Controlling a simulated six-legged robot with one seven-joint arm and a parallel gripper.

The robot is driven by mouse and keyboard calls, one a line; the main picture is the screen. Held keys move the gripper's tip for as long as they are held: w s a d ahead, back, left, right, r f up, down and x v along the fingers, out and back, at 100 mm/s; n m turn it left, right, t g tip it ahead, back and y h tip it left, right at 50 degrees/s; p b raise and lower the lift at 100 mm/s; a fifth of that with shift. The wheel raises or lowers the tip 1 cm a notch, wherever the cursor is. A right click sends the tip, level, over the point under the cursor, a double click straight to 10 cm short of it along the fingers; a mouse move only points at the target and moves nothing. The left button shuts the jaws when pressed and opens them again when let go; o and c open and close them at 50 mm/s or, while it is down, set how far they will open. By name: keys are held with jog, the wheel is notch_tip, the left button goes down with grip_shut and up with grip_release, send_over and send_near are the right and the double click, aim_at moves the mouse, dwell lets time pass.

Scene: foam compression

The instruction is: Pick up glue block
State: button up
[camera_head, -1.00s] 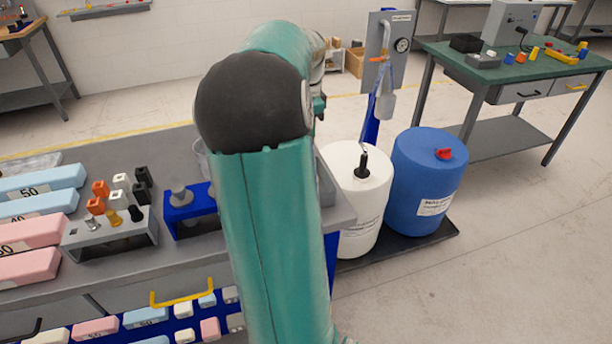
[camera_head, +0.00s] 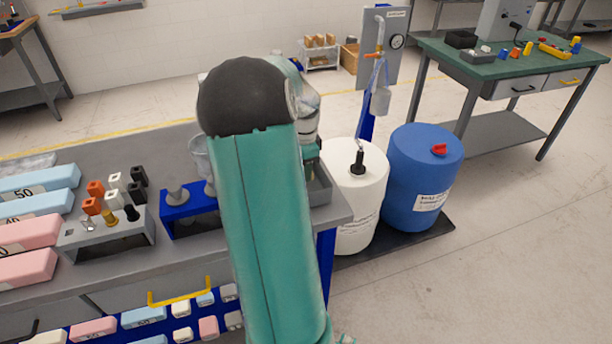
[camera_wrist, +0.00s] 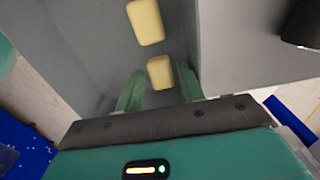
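Two pale yellow blocks lie in a grey tray in the wrist view. The nearer yellow block (camera_wrist: 160,72) sits between the tips of my gripper (camera_wrist: 160,84); the farther yellow block (camera_wrist: 145,21) lies beyond it. My gripper's two green fingers are apart, with gaps seen on both sides of the nearer block. Whether they are down at the block's height I cannot tell. In the head view the grey tray (camera_head: 320,189) shows at the bench's right end, partly behind my arm. The blocks are hidden there.
Left of my arm stand a blue stand (camera_head: 190,222) with grey pieces and a grey rack (camera_head: 105,240) with several small pegs. A white drum (camera_head: 357,200) and a blue drum (camera_head: 425,180) stand right of the bench. A dark cylinder (camera_wrist: 302,24) is near the tray.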

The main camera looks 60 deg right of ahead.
jog(key=shift+f, duration=0.35)
jog(key=c, duration=0.7)
